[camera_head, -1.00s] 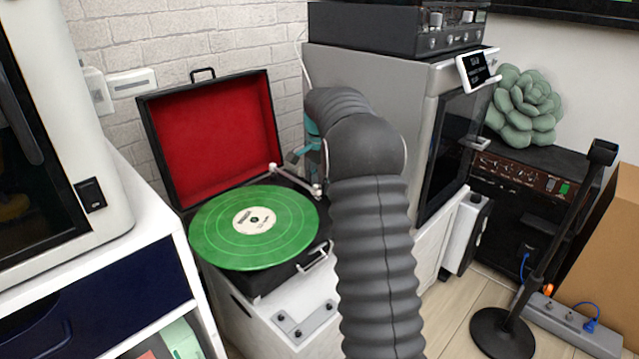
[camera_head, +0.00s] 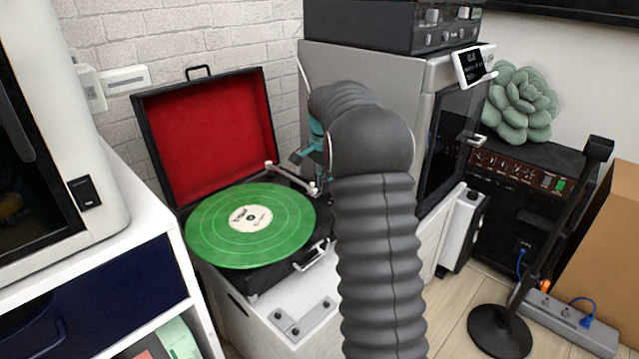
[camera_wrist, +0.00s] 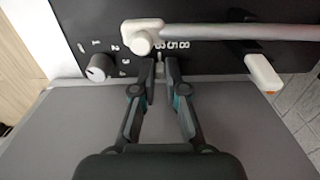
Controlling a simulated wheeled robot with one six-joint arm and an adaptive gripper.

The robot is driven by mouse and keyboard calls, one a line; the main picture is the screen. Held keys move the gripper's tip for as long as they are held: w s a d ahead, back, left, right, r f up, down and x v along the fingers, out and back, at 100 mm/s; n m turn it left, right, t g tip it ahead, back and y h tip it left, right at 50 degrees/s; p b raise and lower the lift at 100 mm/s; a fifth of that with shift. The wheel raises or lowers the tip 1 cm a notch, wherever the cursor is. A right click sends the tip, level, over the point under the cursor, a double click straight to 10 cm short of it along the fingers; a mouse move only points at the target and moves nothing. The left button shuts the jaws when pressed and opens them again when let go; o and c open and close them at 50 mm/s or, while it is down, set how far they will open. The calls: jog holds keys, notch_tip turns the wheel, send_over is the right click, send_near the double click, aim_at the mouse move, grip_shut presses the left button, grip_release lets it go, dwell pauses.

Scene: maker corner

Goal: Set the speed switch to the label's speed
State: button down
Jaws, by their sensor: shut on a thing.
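The record player (camera_head: 205,140) stands open with its red-lined lid up. A green record (camera_head: 210,235) lies on it. The print on its cream centre label (camera_head: 250,218) is too small to read. In the wrist view, my gripper (camera_wrist: 160,68) points at the black deck (camera_wrist: 200,62). Its fingertips are closed around the small pale speed switch (camera_wrist: 160,66), mostly hidden between them. Digits beside the switch (camera_wrist: 178,45) are partly covered, so its setting cannot be told. In the head view, my arm hides most of the gripper.
The silver tonearm (camera_wrist: 230,31) crosses close beside the fingertips. A round knob (camera_wrist: 100,67) with a number scale sits to their left, and a white piece (camera_wrist: 262,72) to their right. A grey 3D-printer-like cabinet (camera_head: 370,70) stands close behind my arm.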

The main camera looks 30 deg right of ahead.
jog(key=c, duration=1.2)
grip_release()
jog(key=shift+s+d, duration=0.15)
jog(key=shift+s, duration=0.05)
jog(key=shift+w+r, duration=0.1)
jog(key=shift+r, duration=0.2)
notch_tip(320, 180, up, 11)
jog(key=shift+r, duration=0.2)
